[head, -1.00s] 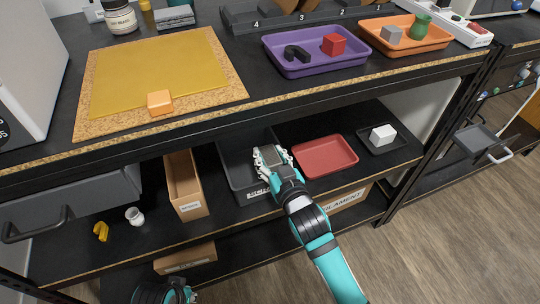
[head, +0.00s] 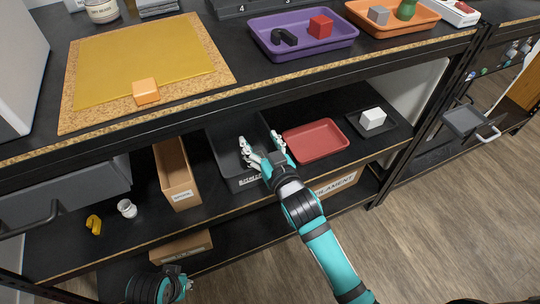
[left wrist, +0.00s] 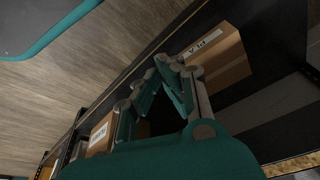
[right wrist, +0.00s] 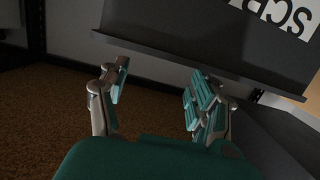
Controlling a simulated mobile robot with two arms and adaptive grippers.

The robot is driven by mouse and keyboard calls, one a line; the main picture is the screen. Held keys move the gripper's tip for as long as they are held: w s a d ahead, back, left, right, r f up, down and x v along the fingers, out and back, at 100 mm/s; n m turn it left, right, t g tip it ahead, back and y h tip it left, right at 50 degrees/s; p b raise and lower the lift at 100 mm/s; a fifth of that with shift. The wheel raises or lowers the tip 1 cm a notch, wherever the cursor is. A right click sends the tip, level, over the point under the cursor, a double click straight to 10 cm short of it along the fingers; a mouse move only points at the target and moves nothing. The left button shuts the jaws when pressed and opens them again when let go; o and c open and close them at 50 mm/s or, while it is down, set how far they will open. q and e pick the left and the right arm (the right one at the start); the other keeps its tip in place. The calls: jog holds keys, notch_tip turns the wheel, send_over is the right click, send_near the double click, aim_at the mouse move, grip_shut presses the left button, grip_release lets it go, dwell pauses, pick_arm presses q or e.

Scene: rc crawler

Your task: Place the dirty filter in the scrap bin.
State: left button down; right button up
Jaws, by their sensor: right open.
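The scrap bin is a dark grey open bin (head: 228,158) on the middle shelf in the head view, with a white label on its front. In the right wrist view a dark panel (right wrist: 200,40) bears a cut-off label starting "SCR". My right gripper (head: 260,142) is over the bin's right part, fingers spread wide and nothing seen between them; it also shows open in the right wrist view (right wrist: 158,76). My left gripper (left wrist: 163,72) has its fingertips together and empty, low by the shelves. I cannot make out the dirty filter; the bin's inside is partly hidden.
A red tray (head: 316,142) stands right of the bin, then a black tray with a white block (head: 372,118). A cardboard box (head: 176,172) stands left. The worktop above (head: 200,110) overhangs the shelf; a yellow part (head: 94,224) and white part (head: 127,208) lie left.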

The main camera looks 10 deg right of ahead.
jog(key=p+v, duration=0.2)
jog(key=v, duration=1)
jog(key=s+d+f+m+g+h, duration=0.1)
jog(key=s+d+f+g+h, duration=0.2)
jog(key=f, duration=0.7)
jog(key=s+d+f+g, duration=0.2)
jog(key=d+f+g, duration=0.25)
jog(key=f, duration=0.45)
pick_arm(q)
notch_tip(320, 180, down, 7)
jog(key=s, duration=0.1)
jog(key=shift+r+g, duration=0.15)
jog(key=shift+g, duration=0.15)
pick_arm(e)
jog(key=s+d+f+g+h, duration=0.1)
jog(key=s+d+f+g, duration=0.4)
jog(key=s+f, duration=0.6)
jog(key=shift+d+f+h, duration=0.25)
jog(key=shift+d+h, duration=0.15)
jog(key=shift+d, duration=0.2)
